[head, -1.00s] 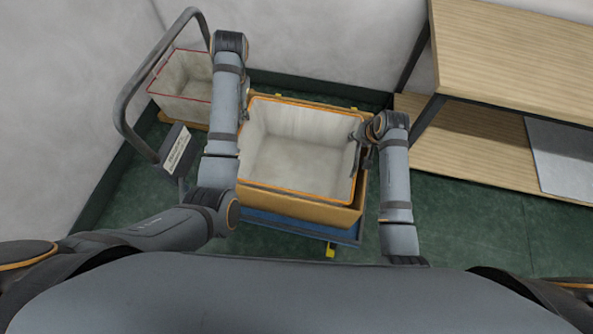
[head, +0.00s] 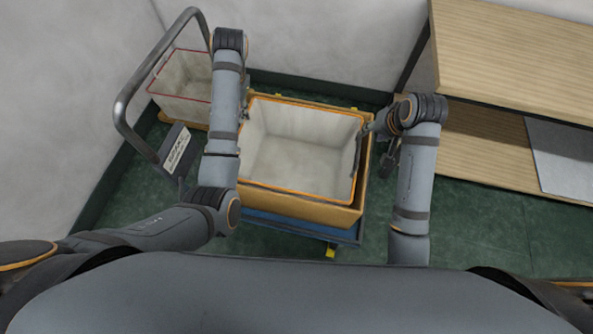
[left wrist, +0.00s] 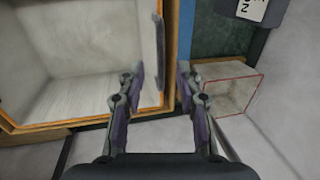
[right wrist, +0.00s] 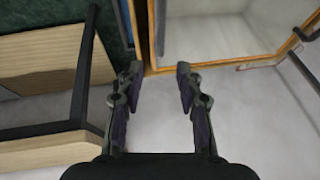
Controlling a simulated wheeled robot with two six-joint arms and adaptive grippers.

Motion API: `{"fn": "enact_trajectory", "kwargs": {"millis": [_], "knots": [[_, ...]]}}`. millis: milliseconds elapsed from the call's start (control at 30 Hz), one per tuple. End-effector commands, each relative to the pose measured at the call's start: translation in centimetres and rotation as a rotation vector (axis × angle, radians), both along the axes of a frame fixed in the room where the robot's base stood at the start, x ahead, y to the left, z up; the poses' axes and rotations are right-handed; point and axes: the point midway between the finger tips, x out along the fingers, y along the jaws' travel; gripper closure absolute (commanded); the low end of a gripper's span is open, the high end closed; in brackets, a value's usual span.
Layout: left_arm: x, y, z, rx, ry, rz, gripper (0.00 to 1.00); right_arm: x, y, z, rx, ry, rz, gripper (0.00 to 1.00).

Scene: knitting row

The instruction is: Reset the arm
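My right gripper (head: 373,158) is open and empty at the right edge of the orange-rimmed pale bin (head: 292,165). One finger shows over the bin's inner side and the other outside it. The right wrist view shows the open fingers (right wrist: 160,70) with the bin's edge (right wrist: 210,65) in the picture beyond them. My left gripper (head: 246,105) is mostly hidden behind its forearm at the bin's left side. In the left wrist view its fingers (left wrist: 160,71) are apart and empty, with the bin's edge (left wrist: 171,90) between them in the picture; contact cannot be told.
The bin stands in a yellow holder (head: 300,207) on a blue base. A curved dark handle (head: 125,100) and a smaller red-rimmed bin (head: 185,80) stand at the left. A wooden shelf unit (head: 510,45) fills the right. Green floor (head: 470,235) shows at lower right.

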Motion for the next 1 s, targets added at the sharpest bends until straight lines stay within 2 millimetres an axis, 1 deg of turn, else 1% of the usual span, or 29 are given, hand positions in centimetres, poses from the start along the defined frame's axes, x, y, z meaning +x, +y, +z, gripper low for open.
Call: {"fn": "enact_trajectory", "kwargs": {"millis": [467,567,667,700,800,900,1000], "knots": [[0.0,0.0,0.0,0.000,0.000,0.000,0.65,0.0,0.0,0.0,0.000,0.000,0.000,0.64],[-0.8,0.5,-1.0,-0.002,-0.007,0.010,0.65,-0.7,-0.3,-0.6,-0.012,0.005,0.004,0.64],[-3.5,2.0,-3.8,-0.011,-0.039,0.040,0.65,-3.0,-1.4,-2.0,-0.050,0.019,0.022,0.64],[-5.2,2.7,-5.1,-0.016,-0.060,0.054,0.65,-4.4,-1.9,-2.7,-0.072,0.026,0.035,0.64],[-9.3,4.1,-7.1,-0.028,-0.123,0.078,0.65,-7.8,-3.2,-4.0,-0.129,0.043,0.071,0.64],[-12.4,4.7,-7.9,-0.041,-0.169,0.088,0.65,-10.2,-4.0,-4.6,-0.171,0.053,0.104,0.64],[-15.0,4.9,-8.1,-0.055,-0.203,0.088,0.65,-12.2,-4.5,-5.0,-0.202,0.062,0.134,0.64]]}}
